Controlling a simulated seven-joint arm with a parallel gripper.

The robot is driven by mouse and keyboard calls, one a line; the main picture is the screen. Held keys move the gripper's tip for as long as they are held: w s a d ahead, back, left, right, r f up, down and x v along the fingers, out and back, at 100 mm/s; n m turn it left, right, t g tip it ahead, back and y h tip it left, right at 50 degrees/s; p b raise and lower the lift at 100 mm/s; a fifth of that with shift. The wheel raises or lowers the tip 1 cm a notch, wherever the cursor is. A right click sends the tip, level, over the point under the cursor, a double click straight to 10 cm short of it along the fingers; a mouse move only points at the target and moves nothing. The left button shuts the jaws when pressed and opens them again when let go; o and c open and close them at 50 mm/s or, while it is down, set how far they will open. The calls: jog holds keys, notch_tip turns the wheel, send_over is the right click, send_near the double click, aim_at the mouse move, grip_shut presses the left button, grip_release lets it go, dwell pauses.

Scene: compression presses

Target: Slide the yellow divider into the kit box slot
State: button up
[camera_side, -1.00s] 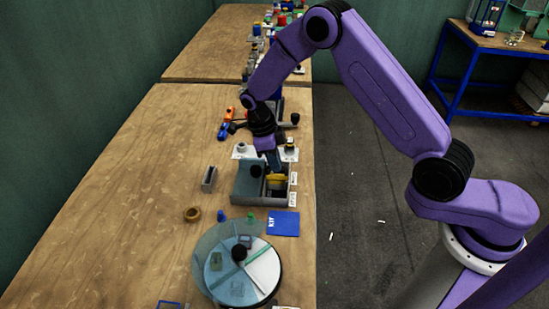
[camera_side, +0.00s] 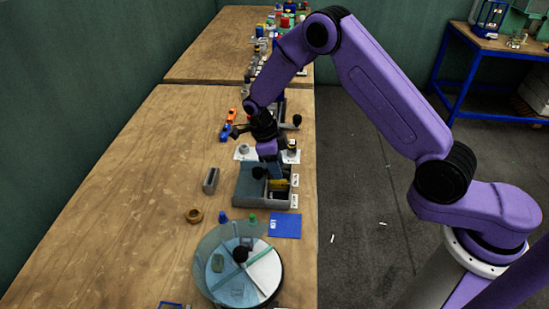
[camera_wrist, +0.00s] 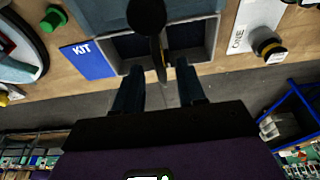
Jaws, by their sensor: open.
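The grey kit box (camera_side: 250,199) stands near the table's right edge, and its rim also shows in the wrist view (camera_wrist: 206,30). The yellow divider (camera_side: 279,184) is inside the box's open part. In the wrist view the divider (camera_wrist: 162,66) is seen edge-on, a thin strip between two dark compartments. A black knob partly hides it there, so I cannot tell how deep it sits. My gripper (camera_side: 275,177) is just above the box. Its two fingers (camera_wrist: 159,84) are spread apart with a gap on both sides of the strip.
A blue KIT card (camera_side: 285,225) lies in front of the box, and a round tray with a clear cover (camera_side: 238,265) stands nearer. A grey slotted block (camera_side: 211,180) and a brown ring (camera_side: 193,215) are to the left. The table's left side is clear.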

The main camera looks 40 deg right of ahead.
jog(key=v, duration=1.7)
jog(key=shift+r, duration=0.2)
jog(key=shift+w+a, duration=0.1)
jog(key=s+r+n+t, duration=0.2)
jog(key=s+r+n, duration=0.2)
jog(key=s+n, duration=1.35)
jog(key=s+d+f+n+y, duration=0.1)
jog(key=s+d+n, duration=0.3)
jog(key=s+n, duration=0.5)
jog(key=s+d+n+y, duration=0.1)
jog(key=s+d+n, duration=0.4)
jog(key=s+n, duration=0.4)
jog(key=n, duration=0.4)
jog(key=shift+f, duration=0.4)
